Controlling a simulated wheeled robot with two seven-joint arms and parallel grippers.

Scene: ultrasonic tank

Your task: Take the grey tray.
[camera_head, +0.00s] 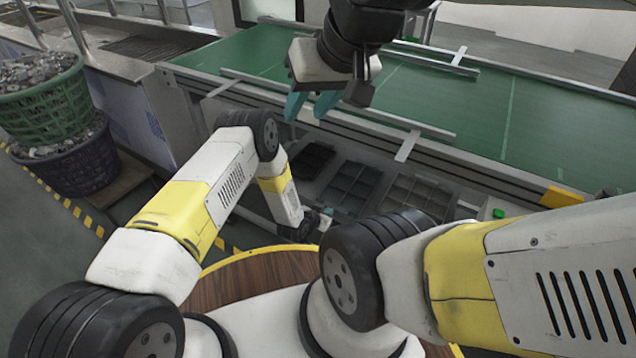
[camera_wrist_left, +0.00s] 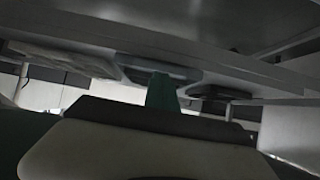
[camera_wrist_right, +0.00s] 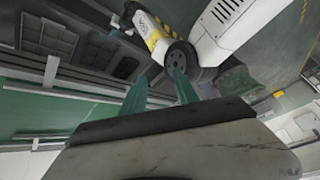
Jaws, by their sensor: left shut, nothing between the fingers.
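Several trays sit in a row on the shelf below the conveyor's near edge. In the head view there is a near-black tray (camera_head: 313,158), a dark grey tray (camera_head: 353,184) with compartments, and a lighter grey one (camera_head: 405,197) at the right, partly hidden by my right arm. I cannot tell which is the task's tray. My left gripper (camera_head: 322,214) is low in front of this row, shut and empty; its fingers appear together in the left wrist view (camera_wrist_left: 162,92), below a shelf underside. My right gripper (camera_head: 308,106) is open and empty above the conveyor's near edge.
The green conveyor (camera_head: 480,110) has metal rails (camera_head: 330,102) along its near side. Green and purple baskets (camera_head: 45,105) of scrap stand at the left. A metal sink bench (camera_head: 150,50) is behind them. Yellow-black floor tape (camera_head: 70,207) runs at the left.

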